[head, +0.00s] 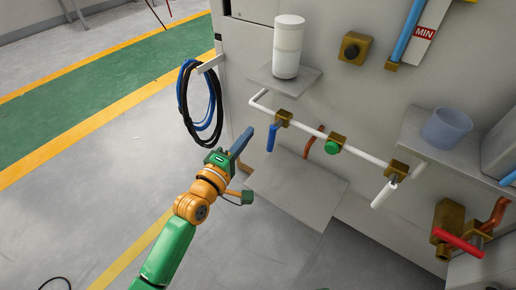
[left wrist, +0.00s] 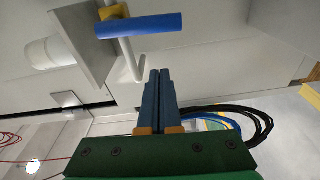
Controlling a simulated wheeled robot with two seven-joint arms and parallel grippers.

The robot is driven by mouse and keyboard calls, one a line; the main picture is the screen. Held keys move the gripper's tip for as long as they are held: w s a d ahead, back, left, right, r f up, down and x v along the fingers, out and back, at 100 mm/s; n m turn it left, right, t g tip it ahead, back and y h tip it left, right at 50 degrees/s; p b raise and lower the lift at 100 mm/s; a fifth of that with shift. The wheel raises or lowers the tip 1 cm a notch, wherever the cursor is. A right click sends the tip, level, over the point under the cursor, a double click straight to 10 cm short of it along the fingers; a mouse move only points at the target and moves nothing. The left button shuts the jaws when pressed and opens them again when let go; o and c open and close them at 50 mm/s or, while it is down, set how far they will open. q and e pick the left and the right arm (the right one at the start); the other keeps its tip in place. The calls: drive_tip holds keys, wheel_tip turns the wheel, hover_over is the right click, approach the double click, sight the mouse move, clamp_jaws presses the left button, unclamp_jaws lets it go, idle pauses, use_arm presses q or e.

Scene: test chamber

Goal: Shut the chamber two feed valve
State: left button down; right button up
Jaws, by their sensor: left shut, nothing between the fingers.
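A white pipe (head: 310,128) on the grey cabinet wall carries several valves. The leftmost has a brass body (head: 284,117) and a blue lever (head: 271,138) hanging down. A valve with a green knob (head: 332,147) is in the middle, and one with a white lever (head: 384,193) is at the right end. No label shows which is the chamber two feed valve. My left gripper (head: 246,137) is shut and empty, left of the blue lever with a gap. The blue lever (left wrist: 140,26) also shows in the left wrist view, beyond the shut fingertips (left wrist: 160,72). My right gripper is not in view.
A white canister (head: 288,45) stands on a small shelf (head: 262,77) above the pipe. Coiled black and blue hoses (head: 183,103) hang at the left. A lower plate (head: 300,190) juts out below the valves. A red-handled brass valve (head: 458,243) is at lower right.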

use_arm(q)
drive_tip(key=s+d, duration=0.2)
drive_tip(key=d, duration=0.1)
drive_tip(key=shift+d+f, duration=0.1)
drive_tip(key=shift+f, duration=0.1)
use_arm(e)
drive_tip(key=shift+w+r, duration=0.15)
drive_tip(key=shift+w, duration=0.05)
use_arm(q)
drive_tip(key=shift+s+d+f+n+p, duration=0.15)
drive_tip(key=shift+s+d+n+p, duration=0.3)
drive_tip(key=shift+n+p, duration=0.45)
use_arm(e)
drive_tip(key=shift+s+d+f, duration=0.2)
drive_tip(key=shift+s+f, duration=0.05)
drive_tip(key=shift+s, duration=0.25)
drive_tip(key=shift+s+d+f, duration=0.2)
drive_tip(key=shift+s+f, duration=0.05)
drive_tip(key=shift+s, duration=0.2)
